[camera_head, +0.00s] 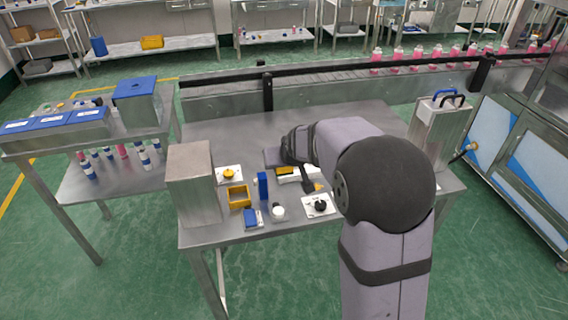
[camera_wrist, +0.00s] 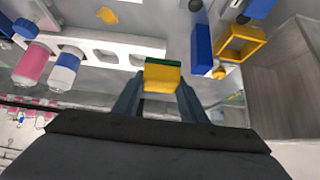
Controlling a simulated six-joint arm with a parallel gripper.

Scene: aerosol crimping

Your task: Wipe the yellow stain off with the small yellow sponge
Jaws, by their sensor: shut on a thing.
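My gripper (camera_wrist: 160,98) is shut on the small yellow sponge (camera_wrist: 162,72), which has a green layer along one edge. The sponge sits between the two fingertips in the wrist view. In the head view, the sponge (camera_head: 285,170) shows as a yellow patch beside the dark gripper, partly hidden by it. The yellow stain (camera_wrist: 107,15) is a small irregular patch on the grey table, near the top of the wrist view and up-left of the sponge, apart from it. In the head view, the stain (camera_head: 318,187) lies just right of my gripper.
A white rack (camera_wrist: 110,48) with holes lies between sponge and stain in the wrist view, with bottles (camera_wrist: 32,65) at its left. A blue block (camera_head: 263,186), yellow tray (camera_head: 238,206) and metal box (camera_head: 195,185) stand left. The table's back left (camera_head: 230,130) is clear.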

